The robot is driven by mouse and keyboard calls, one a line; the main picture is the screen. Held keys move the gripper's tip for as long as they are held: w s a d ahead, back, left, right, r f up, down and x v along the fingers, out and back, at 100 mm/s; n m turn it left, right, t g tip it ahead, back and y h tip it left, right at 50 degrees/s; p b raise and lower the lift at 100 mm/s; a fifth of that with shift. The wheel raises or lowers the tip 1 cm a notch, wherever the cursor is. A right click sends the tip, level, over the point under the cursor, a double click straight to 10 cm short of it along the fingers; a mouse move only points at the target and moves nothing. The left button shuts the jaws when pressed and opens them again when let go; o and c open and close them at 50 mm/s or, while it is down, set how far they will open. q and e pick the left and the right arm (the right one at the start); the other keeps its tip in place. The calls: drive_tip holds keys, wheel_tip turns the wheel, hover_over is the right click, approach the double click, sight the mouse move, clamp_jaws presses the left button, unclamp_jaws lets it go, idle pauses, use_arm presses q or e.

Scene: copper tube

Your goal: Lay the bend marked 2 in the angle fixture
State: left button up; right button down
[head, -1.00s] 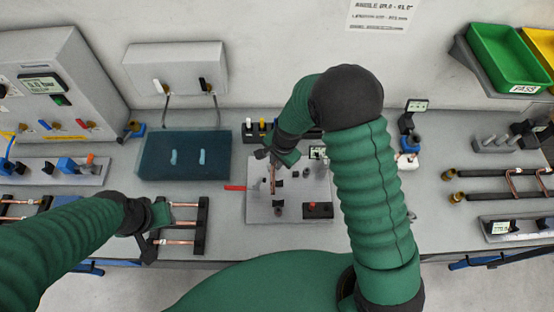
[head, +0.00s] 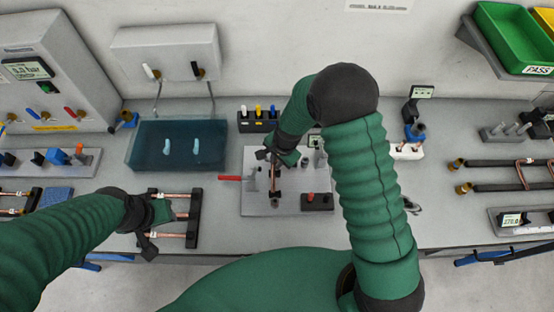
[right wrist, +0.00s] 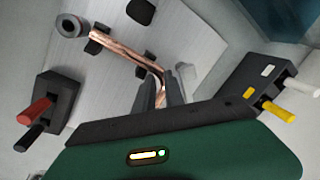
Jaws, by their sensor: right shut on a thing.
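My right gripper (head: 273,160) is over the angle fixture, a grey plate (head: 258,207) with dark blocks and pegs. In the right wrist view its fingers (right wrist: 161,93) are shut on one end of a bent copper tube (right wrist: 122,52). The tube's long leg runs between dark blocks toward a round grey post (right wrist: 70,26). I cannot tell whether it touches the plate. The tube also shows below the gripper in the head view (head: 274,181). No number is readable on it. My left gripper (head: 155,228) is at a dark rack (head: 193,218); its jaw opening is unclear.
Copper pieces lie across the rack beside my left gripper. A red handle (head: 230,178) sticks out left of the fixture. A blue-green tray (head: 145,160) and a black holder with coloured pegs (head: 258,124) stand behind.

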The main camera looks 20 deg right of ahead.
drive_tip(key=shift+s+d+f, duration=0.2)
drive_tip(key=shift+s+d, duration=0.05)
drive_tip(key=shift+s, duration=0.05)
use_arm(q)
drive_tip(key=shift+d, duration=0.3)
use_arm(e)
drive_tip(key=shift+f, duration=0.1)
